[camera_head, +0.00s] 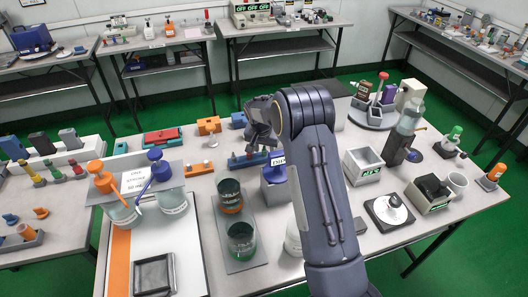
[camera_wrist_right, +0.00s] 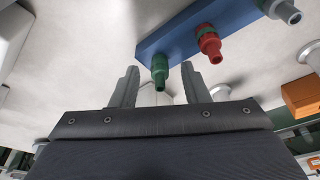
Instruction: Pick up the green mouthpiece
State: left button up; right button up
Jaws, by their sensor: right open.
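The green mouthpiece (camera_wrist_right: 160,74) is a small stepped tube on the blue rack (camera_wrist_right: 205,22). In the right wrist view it shows between the two fingertips of my right gripper (camera_wrist_right: 160,68), with space on both sides. The gripper is open and empty. In the head view my right gripper (camera_head: 257,142) is over the blue rack (camera_head: 243,161), and I cannot make out the green mouthpiece there. A red mouthpiece (camera_wrist_right: 208,42) and a grey one (camera_wrist_right: 284,10) stand along the same rack. My left gripper is not in view.
An orange block (camera_head: 209,126) stands behind the rack. Pump bottles (camera_head: 113,190) stand at left, and a white open box (camera_head: 364,165) at right.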

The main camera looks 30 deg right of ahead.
jog(key=shift+c, duration=0.3)
grip_shut()
dwell(0.4)
